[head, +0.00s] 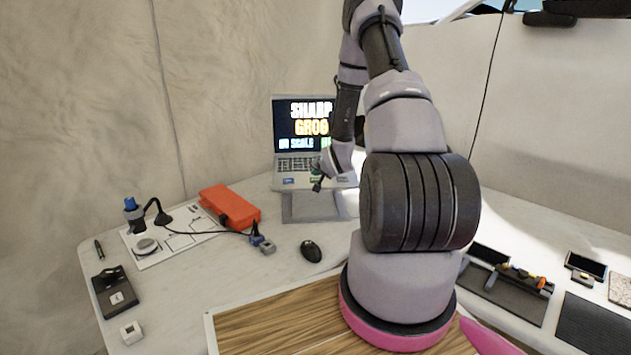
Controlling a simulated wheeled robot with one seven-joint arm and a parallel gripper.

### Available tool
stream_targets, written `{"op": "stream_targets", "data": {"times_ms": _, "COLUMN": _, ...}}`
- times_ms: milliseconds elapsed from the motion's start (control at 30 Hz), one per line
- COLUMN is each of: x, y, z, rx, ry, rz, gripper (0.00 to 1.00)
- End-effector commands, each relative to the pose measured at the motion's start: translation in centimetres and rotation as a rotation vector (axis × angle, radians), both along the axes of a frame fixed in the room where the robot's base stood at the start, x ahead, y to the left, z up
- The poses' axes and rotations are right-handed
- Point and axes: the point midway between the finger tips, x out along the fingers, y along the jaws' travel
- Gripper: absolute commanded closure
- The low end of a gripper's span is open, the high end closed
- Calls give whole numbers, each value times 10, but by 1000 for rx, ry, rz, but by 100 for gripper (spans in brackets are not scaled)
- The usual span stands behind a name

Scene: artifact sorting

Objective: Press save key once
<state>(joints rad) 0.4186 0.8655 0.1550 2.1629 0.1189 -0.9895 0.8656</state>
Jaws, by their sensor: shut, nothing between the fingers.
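The laptop (283,187) stands open on a grey stand (312,206) at the back of the table. Its screen (294,124) shows large white and yellow lettering, partly hidden by my arm. A blue label or key (288,181) shows on the front left of the laptop, and a greenish one shows beside my gripper. I cannot read which is the save key. My gripper (317,186) is shut and empty, pointing down over the laptop's front part. I cannot tell whether it touches the surface.
A black mouse (311,251) lies in front of the laptop. An orange case (231,207) and a microscope-like device (135,215) on a white sheet are at left. Dark mats (508,293) with small items are at right. A wooden board (280,325) fills the near middle.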

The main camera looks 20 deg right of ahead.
Motion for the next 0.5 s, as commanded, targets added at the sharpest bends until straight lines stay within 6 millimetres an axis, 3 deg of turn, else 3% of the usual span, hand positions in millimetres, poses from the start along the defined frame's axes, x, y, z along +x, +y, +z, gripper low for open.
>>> {"op": "stream_targets", "data": {"times_ms": 500, "x": 1, "y": 0, "z": -8, "rx": 1, "ry": 1, "rz": 0, "gripper": 100}}
